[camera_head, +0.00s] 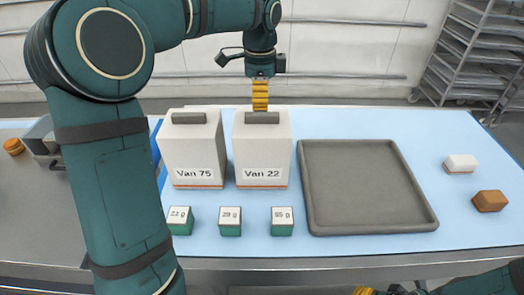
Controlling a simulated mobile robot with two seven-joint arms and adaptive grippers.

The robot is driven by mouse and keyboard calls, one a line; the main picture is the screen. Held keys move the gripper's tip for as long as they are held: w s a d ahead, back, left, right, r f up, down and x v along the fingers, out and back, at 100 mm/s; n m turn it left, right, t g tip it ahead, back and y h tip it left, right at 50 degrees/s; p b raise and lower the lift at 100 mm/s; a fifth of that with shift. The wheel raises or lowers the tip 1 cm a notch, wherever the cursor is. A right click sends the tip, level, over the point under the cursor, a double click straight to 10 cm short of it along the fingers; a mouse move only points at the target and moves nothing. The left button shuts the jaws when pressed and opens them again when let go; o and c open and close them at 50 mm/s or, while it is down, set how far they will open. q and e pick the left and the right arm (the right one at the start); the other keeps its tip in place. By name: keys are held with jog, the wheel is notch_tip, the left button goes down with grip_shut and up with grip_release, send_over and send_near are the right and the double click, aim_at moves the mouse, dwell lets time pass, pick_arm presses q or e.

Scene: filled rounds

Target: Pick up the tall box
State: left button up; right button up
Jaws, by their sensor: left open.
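The left tall box (197,148) reads "Van 75", and the right tall box (262,150) reads "Van 22". My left gripper (260,106) points down with yellow fingers just over the grey grip (262,117) of the "Van 22" box. It is open, and one finger hides the other; I cannot tell whether it touches the grip. My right gripper (363,291) shows only as a yellow bit at the bottom edge.
Small green-and-white weight cubes (230,221) stand in front of the tall boxes. A grey empty tray (366,226) lies to the right. A white block (461,163) and a brown block (490,200) lie at the far right. A wire rack (470,55) stands behind.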

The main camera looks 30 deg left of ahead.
aim_at(262, 114)
pick_arm(q)
jog(key=shift+d+f, duration=0.2)
jog(key=shift+f, duration=2.6)
grip_shut()
